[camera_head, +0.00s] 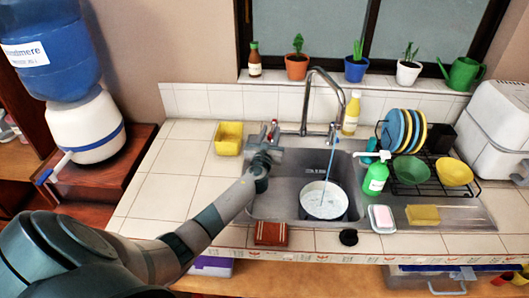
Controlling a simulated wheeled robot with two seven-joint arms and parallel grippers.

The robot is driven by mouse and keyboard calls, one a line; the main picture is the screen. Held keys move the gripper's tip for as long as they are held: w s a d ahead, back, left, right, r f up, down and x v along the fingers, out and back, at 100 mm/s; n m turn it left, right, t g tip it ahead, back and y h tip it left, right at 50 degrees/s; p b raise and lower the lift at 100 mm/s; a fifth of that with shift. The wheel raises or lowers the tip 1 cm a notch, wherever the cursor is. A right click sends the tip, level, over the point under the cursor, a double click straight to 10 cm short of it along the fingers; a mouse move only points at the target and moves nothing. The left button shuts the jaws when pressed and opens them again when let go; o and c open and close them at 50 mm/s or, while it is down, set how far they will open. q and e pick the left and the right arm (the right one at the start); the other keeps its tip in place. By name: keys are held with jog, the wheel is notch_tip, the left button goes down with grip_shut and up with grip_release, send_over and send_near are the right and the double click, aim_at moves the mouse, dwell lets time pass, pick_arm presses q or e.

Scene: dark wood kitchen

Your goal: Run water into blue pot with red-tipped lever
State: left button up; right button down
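A thin pale bluish streak runs down from under the spout into the pot and looks like water. The red-tipped lever (274,124) shows at the back left of the sink. My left gripper (268,141) is right at this lever, in front of and around its lower part. Its fingers are small here, and whether they are shut on the lever is unclear. My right gripper is out of view.
A yellow container (229,138) stands left of my gripper. A green soap bottle (375,178), a dish rack (420,178) with plates and bowls, and a yellow sponge (422,215) are on the right. The tiled counter (165,190) on the left is clear.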

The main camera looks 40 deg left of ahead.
pick_arm(q)
jog(key=b+v, duration=0.2)
jog(key=v, duration=1.4)
jog(key=shift+s, duration=0.4)
dwell(1.2)
dwell(1.0)
dwell(1.1)
